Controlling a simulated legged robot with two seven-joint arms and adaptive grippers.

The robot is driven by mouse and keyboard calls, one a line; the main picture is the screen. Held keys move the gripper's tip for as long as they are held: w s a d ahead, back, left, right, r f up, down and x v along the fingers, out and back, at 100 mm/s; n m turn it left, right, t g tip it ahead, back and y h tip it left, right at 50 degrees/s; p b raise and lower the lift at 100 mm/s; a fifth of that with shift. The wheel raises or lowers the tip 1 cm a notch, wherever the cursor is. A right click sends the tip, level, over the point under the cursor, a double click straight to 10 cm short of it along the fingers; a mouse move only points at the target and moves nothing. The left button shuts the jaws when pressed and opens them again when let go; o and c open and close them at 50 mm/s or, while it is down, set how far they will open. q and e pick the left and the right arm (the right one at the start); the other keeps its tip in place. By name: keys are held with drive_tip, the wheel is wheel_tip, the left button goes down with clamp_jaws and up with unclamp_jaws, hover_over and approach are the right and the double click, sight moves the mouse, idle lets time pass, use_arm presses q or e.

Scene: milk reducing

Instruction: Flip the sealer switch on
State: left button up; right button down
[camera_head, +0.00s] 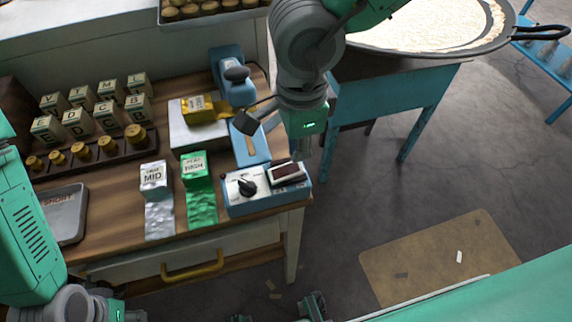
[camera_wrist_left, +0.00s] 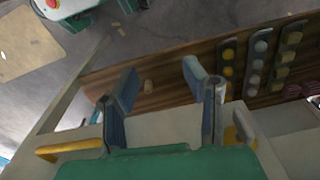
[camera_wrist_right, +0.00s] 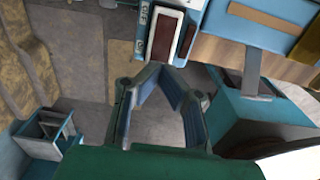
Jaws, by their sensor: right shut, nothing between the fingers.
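The sealer is a blue machine with a control box (camera_head: 240,207) at the table's front right corner. The box carries a black knob (camera_head: 246,187) and a dark red rectangular panel (camera_head: 287,172), which may be the rocker switch; its state is unclear. The panel also shows in the right wrist view (camera_wrist_right: 160,37). My right gripper (camera_head: 300,158) is shut and empty, close above the box's back right side. Its closed fingers (camera_wrist_right: 161,72) show just below the box in its wrist view. My left gripper (camera_wrist_left: 160,82) is open and empty, near the table's drawer front.
A white block with a gold pouch (camera_head: 199,108) stands behind the box. Green (camera_head: 199,190) and silver (camera_head: 156,195) pouches lie left of it. Lettered blocks (camera_head: 77,124) and a grey tray (camera_head: 66,213) stand further left. A large pan (camera_head: 430,28) rests on a blue stand.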

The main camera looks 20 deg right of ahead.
sight(296, 166)
drive_tip(key=shift+f+b, duration=0.5)
drive_tip(key=shift+f, duration=1.15)
idle(0.8)
wheel_tip(296, 166, up, 7)
drive_tip(key=p, duration=0.9)
drive_tip(key=shift+r, duration=0.1)
idle(0.6)
